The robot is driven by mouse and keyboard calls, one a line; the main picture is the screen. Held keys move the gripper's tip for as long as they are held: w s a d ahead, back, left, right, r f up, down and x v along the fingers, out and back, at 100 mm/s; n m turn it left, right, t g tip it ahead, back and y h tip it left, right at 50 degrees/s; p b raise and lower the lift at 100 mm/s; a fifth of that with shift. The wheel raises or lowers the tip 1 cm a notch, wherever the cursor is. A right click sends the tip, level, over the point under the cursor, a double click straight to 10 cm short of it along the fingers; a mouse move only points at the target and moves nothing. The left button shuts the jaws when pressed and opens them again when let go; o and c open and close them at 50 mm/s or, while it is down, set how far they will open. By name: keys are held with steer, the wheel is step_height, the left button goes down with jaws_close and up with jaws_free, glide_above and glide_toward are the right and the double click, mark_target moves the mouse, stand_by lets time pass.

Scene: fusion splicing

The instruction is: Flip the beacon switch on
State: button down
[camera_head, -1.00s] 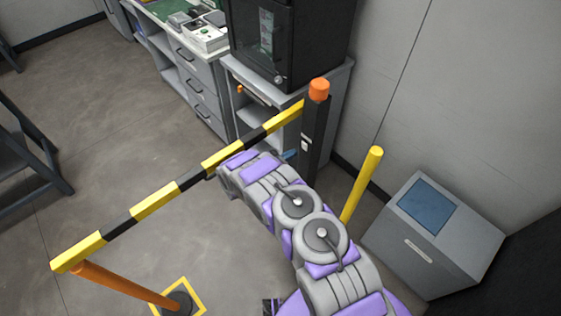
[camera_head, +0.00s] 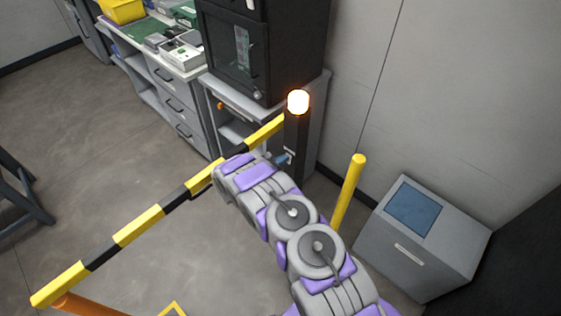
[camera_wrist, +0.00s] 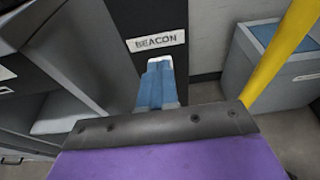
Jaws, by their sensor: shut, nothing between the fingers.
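The beacon lamp (camera_head: 298,102) on top of the dark post (camera_head: 296,140) glows bright white-orange in the head view. In the wrist view the blue fingers (camera_wrist: 158,84) point at the post just below the label. A small white piece, probably the switch, shows by the fingertips; the fingers hide most of it, and I cannot tell whether they touch it.
A yellow-and-black barrier bar (camera_head: 138,226) runs from the post to the lower left. A yellow bollard (camera_head: 347,192) and a grey box with a blue panel (camera_head: 420,240) stand to the right. A black cabinet (camera_head: 262,50) and a workbench (camera_head: 172,88) are behind.

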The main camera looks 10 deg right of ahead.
steer(key=p+v, duration=0.2)
steer(key=v, duration=1)
steer(key=shift+f, duration=0.2)
